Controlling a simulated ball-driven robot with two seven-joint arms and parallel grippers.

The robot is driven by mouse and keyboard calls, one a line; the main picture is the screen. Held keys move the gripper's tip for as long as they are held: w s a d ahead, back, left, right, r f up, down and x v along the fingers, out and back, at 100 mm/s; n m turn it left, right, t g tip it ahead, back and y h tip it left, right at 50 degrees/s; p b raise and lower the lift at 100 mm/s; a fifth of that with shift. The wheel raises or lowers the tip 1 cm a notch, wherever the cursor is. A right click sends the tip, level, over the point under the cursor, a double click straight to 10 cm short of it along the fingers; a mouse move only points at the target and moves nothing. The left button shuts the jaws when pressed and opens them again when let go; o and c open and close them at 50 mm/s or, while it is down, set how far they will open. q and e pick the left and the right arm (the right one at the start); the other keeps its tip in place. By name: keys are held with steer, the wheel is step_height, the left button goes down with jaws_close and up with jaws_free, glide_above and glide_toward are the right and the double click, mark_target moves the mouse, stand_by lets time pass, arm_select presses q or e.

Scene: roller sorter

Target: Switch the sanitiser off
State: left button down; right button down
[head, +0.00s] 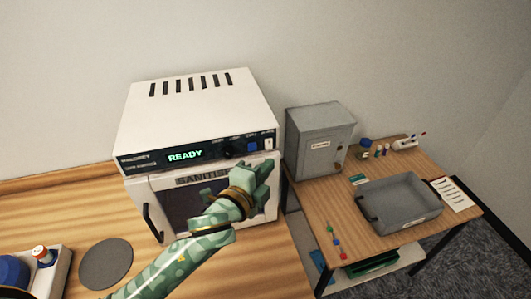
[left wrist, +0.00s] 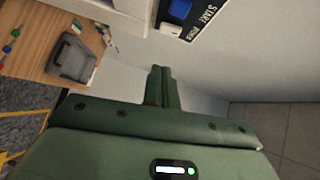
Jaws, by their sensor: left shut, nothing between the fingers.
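The sanitiser (head: 200,100) is a white box on the wooden counter, its dark front panel lit with a green "READY" display (head: 185,155). At the panel's right end are a dark knob (head: 227,151), a blue button (head: 252,147) and a white switch (head: 268,143). The left wrist view also shows the blue button (left wrist: 181,9) and the white switch (left wrist: 171,30), beside the lettering "START" and "POWER". My left gripper (head: 266,166) is shut and empty, in front of the door's upper right, below the switch. Its closed fingers (left wrist: 160,76) are apart from the switch. My right gripper is out of view.
The sanitiser door (head: 160,190) is closed, partly hidden by my left arm. A grey cabinet (head: 318,142) and a grey tray (head: 400,207) stand on the side table to the right. A dark round mat (head: 106,263) and a white bin (head: 62,270) are at left.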

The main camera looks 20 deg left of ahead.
mark_target(270, 147)
arm_select(q)
steer(key=w, duration=0.1)
steer(key=w+a, duration=0.1)
steer(key=w, duration=0.1)
steer(key=w+a+f, duration=0.1)
steer(key=w, duration=0.1)
steer(key=shift+w, duration=0.15)
steer(key=shift+d, duration=0.1)
steer(key=b, duration=0.1)
steer(key=f+b, duration=0.1)
steer(key=shift+w+a+m+t+b, duration=0.2)
steer(key=shift+a+m+t+b, duration=0.05)
steer(key=shift+m+t+b, duration=0.15)
steer(key=shift+r, duration=0.4)
steer(key=shift+s, duration=0.25)
steer(key=s+a+b, duration=0.1)
steer(key=s+a, duration=0.1)
steer(key=s, duration=1.3)
steer(key=shift+s+a, duration=0.4)
